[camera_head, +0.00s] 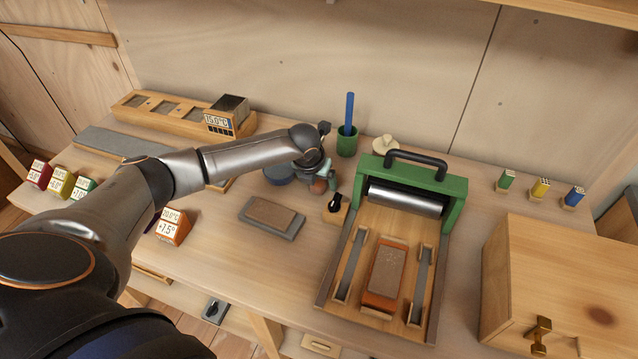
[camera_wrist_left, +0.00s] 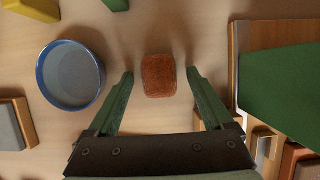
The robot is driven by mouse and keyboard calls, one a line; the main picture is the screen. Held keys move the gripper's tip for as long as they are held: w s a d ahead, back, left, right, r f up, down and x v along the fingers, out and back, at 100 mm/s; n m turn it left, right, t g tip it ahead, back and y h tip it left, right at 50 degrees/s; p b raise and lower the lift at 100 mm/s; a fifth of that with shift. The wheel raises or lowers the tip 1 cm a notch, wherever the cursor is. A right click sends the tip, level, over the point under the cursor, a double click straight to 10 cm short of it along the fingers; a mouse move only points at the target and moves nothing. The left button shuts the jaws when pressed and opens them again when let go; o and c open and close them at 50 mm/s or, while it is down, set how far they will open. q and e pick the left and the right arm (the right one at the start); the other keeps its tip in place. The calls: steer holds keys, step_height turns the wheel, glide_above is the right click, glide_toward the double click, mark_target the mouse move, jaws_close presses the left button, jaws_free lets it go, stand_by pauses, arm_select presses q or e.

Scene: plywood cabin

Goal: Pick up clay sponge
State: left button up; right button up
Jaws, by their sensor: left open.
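The clay sponge (camera_wrist_left: 158,76) is a small reddish-brown block with rounded corners, lying on the wooden bench. In the wrist view it sits between the two green fingers of my left gripper (camera_wrist_left: 160,78), with a gap on each side. In the head view, my left gripper (camera_head: 325,178) points down over the bench, beside the blue bowl, and the sponge (camera_head: 319,187) is partly hidden by it. The left gripper is open and empty. My right gripper is not in view.
A blue-rimmed bowl (camera_wrist_left: 70,75) stands left of the sponge. A green cup (camera_head: 347,143) with a blue stick is behind. The green-framed roller press (camera_head: 455,215) stands to the right, a grey-brown block (camera_head: 272,217) in front. A wooden cabinet (camera_head: 565,285) is at far right.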

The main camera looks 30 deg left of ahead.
arm_select(q)
steer(key=shift+f, duration=0.15)
jaws_close()
stand_by(0.6)
steer(key=shift+w+r, duration=0.1)
steer(key=shift+r, duration=0.55)
steer(key=s+d+r, duration=0.7)
steer(key=s+r, duration=0.4)
steer(key=s, duration=0.1)
steer(key=shift+r+p, duration=0.35)
steer(key=shift+s, duration=0.1)
